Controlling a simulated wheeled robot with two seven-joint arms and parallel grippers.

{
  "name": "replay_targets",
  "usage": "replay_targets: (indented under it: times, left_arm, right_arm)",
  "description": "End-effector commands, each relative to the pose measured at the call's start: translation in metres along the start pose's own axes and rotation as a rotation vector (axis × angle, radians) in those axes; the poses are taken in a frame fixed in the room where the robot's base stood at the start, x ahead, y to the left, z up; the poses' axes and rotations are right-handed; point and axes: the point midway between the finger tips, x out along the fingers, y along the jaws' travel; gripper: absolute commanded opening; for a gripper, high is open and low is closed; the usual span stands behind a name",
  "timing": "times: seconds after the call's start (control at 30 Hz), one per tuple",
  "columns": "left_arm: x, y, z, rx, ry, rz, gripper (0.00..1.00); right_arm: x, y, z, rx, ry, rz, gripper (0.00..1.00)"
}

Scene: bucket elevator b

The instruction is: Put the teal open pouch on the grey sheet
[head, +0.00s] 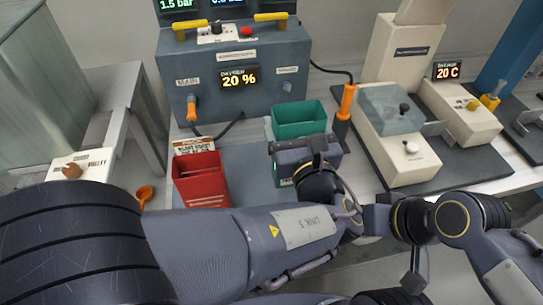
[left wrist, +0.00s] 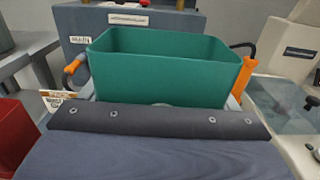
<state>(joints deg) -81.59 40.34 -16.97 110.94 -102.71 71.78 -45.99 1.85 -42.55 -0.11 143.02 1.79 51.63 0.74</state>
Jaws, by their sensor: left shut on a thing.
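The teal open pouch (head: 299,119) is a box-like, open-topped container, upright with its mouth up. It sits just beyond my left gripper (head: 306,150), near the middle of the bench. In the left wrist view the teal pouch (left wrist: 170,70) fills the centre, right in front of the dark gripper bar. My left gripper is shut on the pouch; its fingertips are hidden. The grey sheet (head: 245,158) seems to be the flat blue-grey area on the bench, partly covered by my gripper and arm. I cannot tell whether the pouch touches the surface below. My right gripper does not show.
A red open bin (head: 201,180) stands left of my gripper, with a small sign (head: 194,146) behind it. A grey control box (head: 238,75) reading 20 % stands behind. An orange-handled tool (head: 346,102) and a cream machine (head: 400,145) are close on the right.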

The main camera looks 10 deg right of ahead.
Motion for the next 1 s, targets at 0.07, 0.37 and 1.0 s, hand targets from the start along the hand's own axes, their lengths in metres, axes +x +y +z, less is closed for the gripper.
replay_targets:
  times: [0.07, 0.37, 1.0]
  left_arm:
    - [0.000, 0.000, -0.018, 0.006, 0.000, 0.001, 0.69]
    - [0.000, 0.000, -0.052, 0.005, -0.001, 0.001, 0.69]
    - [0.000, 0.000, -0.076, -0.001, 0.000, 0.001, 0.90]
  right_arm:
    - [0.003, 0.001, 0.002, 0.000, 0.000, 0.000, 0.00]
    - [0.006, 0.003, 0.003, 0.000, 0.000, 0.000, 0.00]
    - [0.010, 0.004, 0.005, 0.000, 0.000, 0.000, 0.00]
